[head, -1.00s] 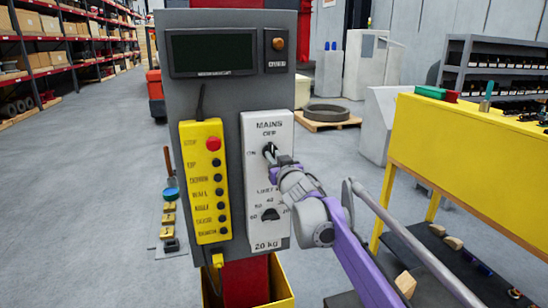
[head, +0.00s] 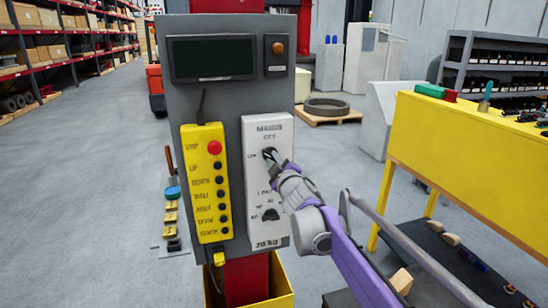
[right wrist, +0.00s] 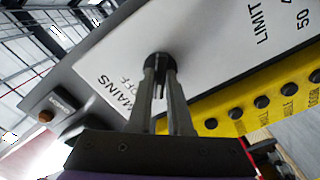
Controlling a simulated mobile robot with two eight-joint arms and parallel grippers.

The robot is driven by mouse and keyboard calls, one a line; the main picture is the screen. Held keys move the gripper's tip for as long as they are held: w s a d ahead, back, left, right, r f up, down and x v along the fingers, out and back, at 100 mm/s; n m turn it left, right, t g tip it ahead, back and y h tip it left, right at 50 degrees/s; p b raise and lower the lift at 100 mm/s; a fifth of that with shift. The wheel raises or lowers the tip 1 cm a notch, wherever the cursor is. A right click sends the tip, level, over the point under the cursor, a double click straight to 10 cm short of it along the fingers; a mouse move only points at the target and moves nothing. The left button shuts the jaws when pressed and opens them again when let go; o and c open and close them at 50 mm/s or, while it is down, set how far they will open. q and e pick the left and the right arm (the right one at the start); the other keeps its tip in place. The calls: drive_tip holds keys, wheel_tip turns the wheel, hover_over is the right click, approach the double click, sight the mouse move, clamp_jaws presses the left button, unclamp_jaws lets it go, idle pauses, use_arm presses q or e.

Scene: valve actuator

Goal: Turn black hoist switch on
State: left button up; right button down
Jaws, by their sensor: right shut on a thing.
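The black mains switch (head: 268,152) is a round knob on the white panel (head: 252,180), below the printed OFF and to the right of ON. My right gripper (head: 272,157) comes in from the lower right, with its fingertips at the switch. In the right wrist view, the two fingers of this gripper (right wrist: 160,72) stand on either side of the black switch (right wrist: 158,58) and are shut on it. The fingers partly hide the switch, so I cannot tell its exact pointing. My left gripper is not in view.
A second black knob (head: 270,214) sits lower on the white panel. A yellow button box (head: 206,183) with a red stop button is to its left. A dark screen (head: 212,57) is above. A yellow workbench (head: 460,150) stands right of my arm.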

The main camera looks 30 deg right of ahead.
drive_tip(key=n+p, duration=0.1)
drive_tip(key=n, duration=0.3)
drive_tip(key=shift+r, duration=0.1)
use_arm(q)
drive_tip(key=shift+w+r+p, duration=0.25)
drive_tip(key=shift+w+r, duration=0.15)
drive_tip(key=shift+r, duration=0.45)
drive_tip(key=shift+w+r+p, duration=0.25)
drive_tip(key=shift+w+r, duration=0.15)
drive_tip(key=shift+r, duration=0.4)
use_arm(e)
drive_tip(key=shift+n, duration=1.5)
drive_tip(key=c, duration=0.8)
unclamp_jaws()
drive_tip(key=shift+c, duration=0.2)
drive_tip(key=shift+s, duration=0.1)
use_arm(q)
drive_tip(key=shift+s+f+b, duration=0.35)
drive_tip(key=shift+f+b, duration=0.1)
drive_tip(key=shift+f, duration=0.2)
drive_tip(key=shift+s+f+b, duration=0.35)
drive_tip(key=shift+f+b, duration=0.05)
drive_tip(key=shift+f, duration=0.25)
use_arm(e)
drive_tip(key=v, duration=1)
drive_tip(key=shift+s, duration=0.35)
